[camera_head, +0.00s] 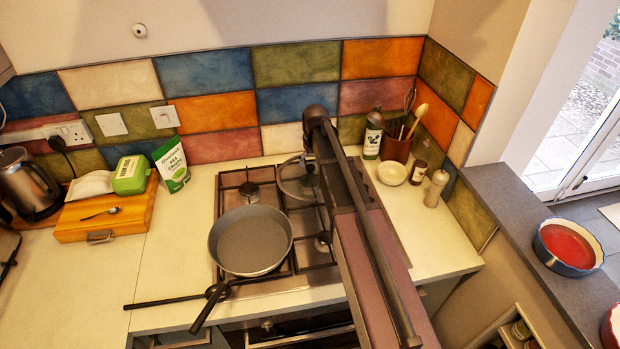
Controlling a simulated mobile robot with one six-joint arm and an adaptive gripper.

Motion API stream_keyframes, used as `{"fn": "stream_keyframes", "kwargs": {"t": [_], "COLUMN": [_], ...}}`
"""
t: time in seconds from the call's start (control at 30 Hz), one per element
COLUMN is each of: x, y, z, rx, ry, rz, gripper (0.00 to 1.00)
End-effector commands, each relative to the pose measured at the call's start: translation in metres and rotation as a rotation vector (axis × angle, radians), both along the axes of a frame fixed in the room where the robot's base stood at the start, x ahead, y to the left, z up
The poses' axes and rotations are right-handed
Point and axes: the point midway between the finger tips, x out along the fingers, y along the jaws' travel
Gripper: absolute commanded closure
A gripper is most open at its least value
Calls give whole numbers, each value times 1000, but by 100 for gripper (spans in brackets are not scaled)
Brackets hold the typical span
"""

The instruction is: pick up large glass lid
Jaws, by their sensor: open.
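The large glass lid (291,183) is a round see-through disc with a dark rim. It lies at the back of the gas hob (232,181), behind and to the right of a grey frying pan. My arm crosses in front of the lid's right side and hides part of it. My gripper cannot be made out; it is hidden behind my arm links near the hob.
The frying pan (250,240) sits on the front left of the hob, its handle over the counter edge. A long dark utensil (170,302) lies beside it. A bottle (373,135), utensil pot (396,142), small bowl (391,173) and pepper mill (436,188) stand right.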

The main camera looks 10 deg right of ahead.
Motion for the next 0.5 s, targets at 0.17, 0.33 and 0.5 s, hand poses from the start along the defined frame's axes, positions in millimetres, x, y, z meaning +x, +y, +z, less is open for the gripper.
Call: {"fn": "stream_keyframes", "kwargs": {"t": [0.17,0.33,0.5], "x": [3,5,5], "y": [3,3,4], "z": [-18,-30,-37], "rx": [0,0,0], "ry": [0,0,0], "rz": [0,0,0], "gripper": [12,12,12]}}
